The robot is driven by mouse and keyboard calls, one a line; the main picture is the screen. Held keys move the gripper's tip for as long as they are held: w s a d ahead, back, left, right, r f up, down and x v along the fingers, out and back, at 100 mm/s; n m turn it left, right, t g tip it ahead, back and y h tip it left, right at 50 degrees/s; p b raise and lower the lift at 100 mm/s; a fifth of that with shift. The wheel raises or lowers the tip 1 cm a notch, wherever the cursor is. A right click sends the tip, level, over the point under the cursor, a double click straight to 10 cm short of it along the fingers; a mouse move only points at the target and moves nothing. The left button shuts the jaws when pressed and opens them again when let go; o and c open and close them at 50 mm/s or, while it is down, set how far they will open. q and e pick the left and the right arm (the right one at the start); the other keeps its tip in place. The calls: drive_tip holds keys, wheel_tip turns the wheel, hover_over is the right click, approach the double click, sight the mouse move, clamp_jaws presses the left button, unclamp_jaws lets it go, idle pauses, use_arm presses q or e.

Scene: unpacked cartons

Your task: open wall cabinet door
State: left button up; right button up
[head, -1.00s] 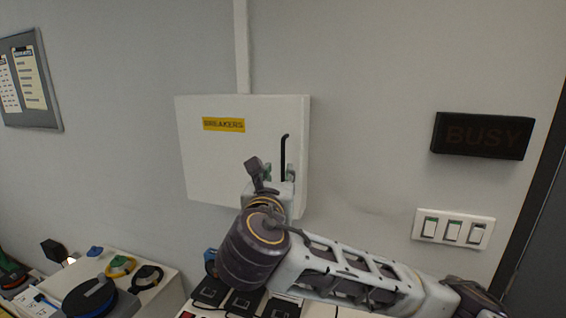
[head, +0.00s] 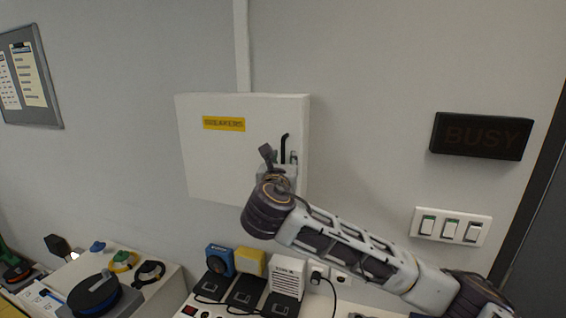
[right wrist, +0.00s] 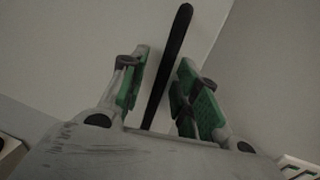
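The white wall cabinet (head: 215,160) with a yellow "BREAKERS" label (head: 224,124) hangs on the wall; its door looks shut. Its black upright bar handle (head: 284,147) is near the right edge, with the lower part hidden by my right gripper. My right gripper (head: 280,157) is in front of the handle. In the right wrist view the gripper (right wrist: 162,95) is open, its green-padded fingers on either side of the black handle (right wrist: 170,60), with gaps between pads and handle. My left gripper is not in view.
A dark "BUSY" sign (head: 481,136) and a switch panel (head: 451,228) are on the wall at right. Below the cabinet, a surface holds a blue device (head: 219,260), a yellow one (head: 251,262) and a white box (head: 287,277).

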clamp_jaws()
idle(0.6)
